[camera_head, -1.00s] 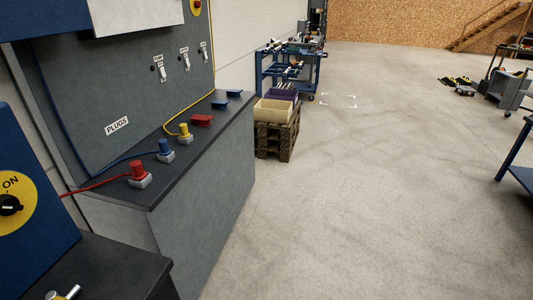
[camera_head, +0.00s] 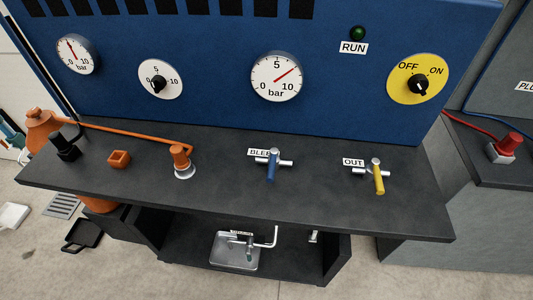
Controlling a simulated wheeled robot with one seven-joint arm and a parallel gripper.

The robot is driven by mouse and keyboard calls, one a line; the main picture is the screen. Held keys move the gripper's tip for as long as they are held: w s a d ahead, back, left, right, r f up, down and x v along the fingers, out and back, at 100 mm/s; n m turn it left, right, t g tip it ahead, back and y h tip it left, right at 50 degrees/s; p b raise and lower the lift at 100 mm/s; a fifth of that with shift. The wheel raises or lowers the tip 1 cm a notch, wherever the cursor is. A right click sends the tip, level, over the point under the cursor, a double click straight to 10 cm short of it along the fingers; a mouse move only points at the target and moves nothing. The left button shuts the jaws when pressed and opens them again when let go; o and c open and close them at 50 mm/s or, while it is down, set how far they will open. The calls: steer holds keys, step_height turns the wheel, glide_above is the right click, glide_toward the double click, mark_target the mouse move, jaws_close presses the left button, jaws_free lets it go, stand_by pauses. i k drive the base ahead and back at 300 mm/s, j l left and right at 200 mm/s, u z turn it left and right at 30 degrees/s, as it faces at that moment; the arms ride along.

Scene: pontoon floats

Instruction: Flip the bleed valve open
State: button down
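The bleed valve (camera_head: 271,168) stands on the dark worktop below the middle gauge. It has a blue lever lying across a short silver horizontal pipe, with the lever's free end towards the front edge. A white label (camera_head: 258,153) behind it reads "BLE", its end hidden by the valve. My gripper is not in view.
A yellow-levered valve (camera_head: 378,178) labelled OUT stands to the right. An orange hose fitting (camera_head: 180,160) stands left. The blue panel (camera_head: 205,108) behind carries gauges, dials and an OFF/ON knob (camera_head: 418,85). A metal tray (camera_head: 235,259) sits on the lower shelf.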

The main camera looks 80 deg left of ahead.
mark_target(274, 152)
steer(key=u, duration=1.7)
steer(key=k, duration=0.35)
steer(key=l+u, duration=0.05)
